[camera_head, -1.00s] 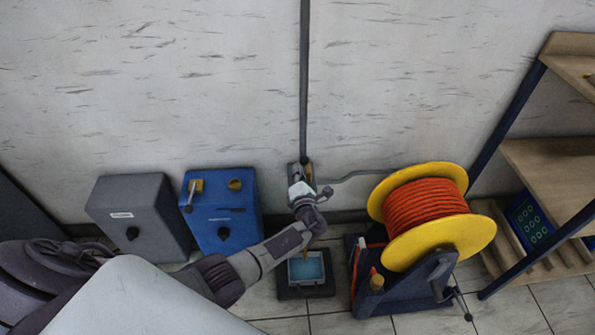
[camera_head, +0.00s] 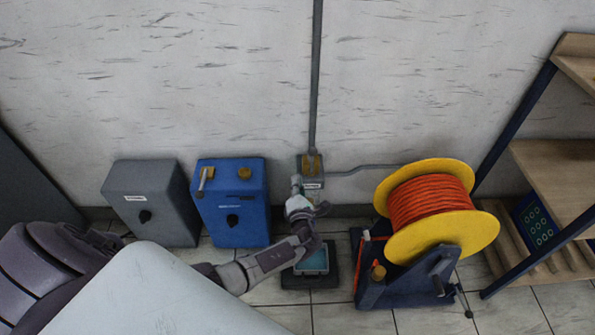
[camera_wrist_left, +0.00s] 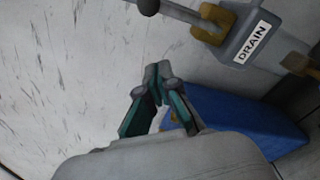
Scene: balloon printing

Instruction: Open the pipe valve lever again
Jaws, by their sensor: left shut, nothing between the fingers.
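The pipe valve (camera_head: 312,166) with its brass-coloured fitting sits at the foot of the vertical grey pipe (camera_head: 316,90) on the wall. My left gripper (camera_head: 297,189) is just in front of and below the fitting in the head view. In the wrist view its fingertips (camera_wrist_left: 158,76) are together and empty, apart from the lever and below the knob. My right gripper is not in view.
A blue box (camera_head: 233,205) with a small lever and a grey box (camera_head: 150,205) stand left of the pipe. A small blue-topped tray (camera_head: 290,277) lies below my wrist. An orange hose reel (camera_head: 430,205) and a shelf (camera_head: 550,165) stand at the right.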

